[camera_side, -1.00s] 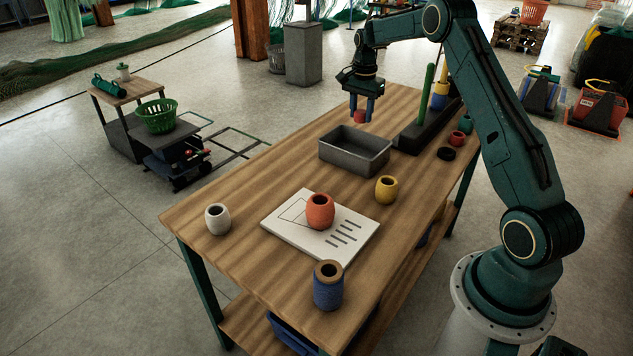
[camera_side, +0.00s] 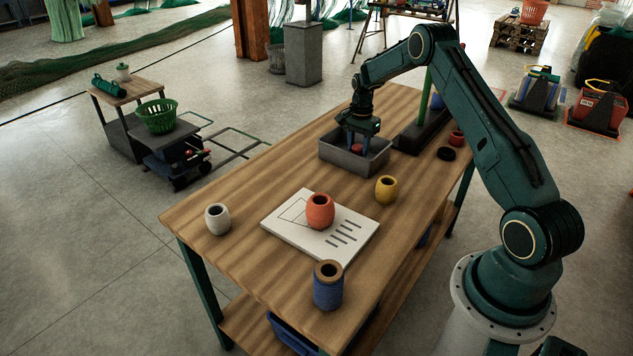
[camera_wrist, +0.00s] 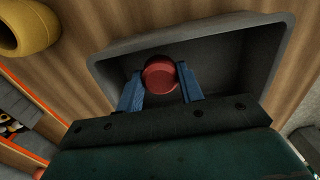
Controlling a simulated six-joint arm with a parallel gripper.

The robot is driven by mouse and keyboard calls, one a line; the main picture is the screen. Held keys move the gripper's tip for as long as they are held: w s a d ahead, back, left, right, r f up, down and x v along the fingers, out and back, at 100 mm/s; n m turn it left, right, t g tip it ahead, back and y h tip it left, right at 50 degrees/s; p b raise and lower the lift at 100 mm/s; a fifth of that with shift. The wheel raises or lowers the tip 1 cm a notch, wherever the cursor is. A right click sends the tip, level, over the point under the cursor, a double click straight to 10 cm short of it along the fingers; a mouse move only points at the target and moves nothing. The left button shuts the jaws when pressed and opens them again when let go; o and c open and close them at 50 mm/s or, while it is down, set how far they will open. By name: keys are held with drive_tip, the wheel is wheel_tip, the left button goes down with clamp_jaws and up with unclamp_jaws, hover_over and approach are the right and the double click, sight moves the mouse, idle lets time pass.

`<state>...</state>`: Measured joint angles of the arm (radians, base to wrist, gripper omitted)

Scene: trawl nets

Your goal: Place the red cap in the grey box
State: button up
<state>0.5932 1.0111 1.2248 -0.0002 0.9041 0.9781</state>
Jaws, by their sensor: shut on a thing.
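The red cap (camera_wrist: 160,76) is between the two blue fingers of my gripper (camera_wrist: 161,84) in the wrist view, and the fingers are shut on it. The grey box (camera_wrist: 115,60) lies under and around the cap in that view. In the side view my gripper (camera_side: 357,144) is down inside the opening of the grey box (camera_side: 345,169), with a bit of the red cap (camera_side: 356,149) showing between the fingers. I cannot tell whether the cap touches the box floor.
A yellow float (camera_side: 386,189) stands near the box, and it also shows in the wrist view (camera_wrist: 22,28). An orange-red float (camera_side: 320,211) sits on a white board (camera_side: 287,230). A black stand (camera_side: 421,133) with a green post is right of the box. Bare table lies left of it.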

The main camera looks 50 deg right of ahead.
sight(358, 146)
drive_tip(key=shift+f, duration=1.95)
drive_tip(key=shift+f, duration=0.15)
drive_tip(key=o, duration=1)
wheel_tip(358, 146, up, 12)
drive_tip(key=shift+r, duration=0.15)
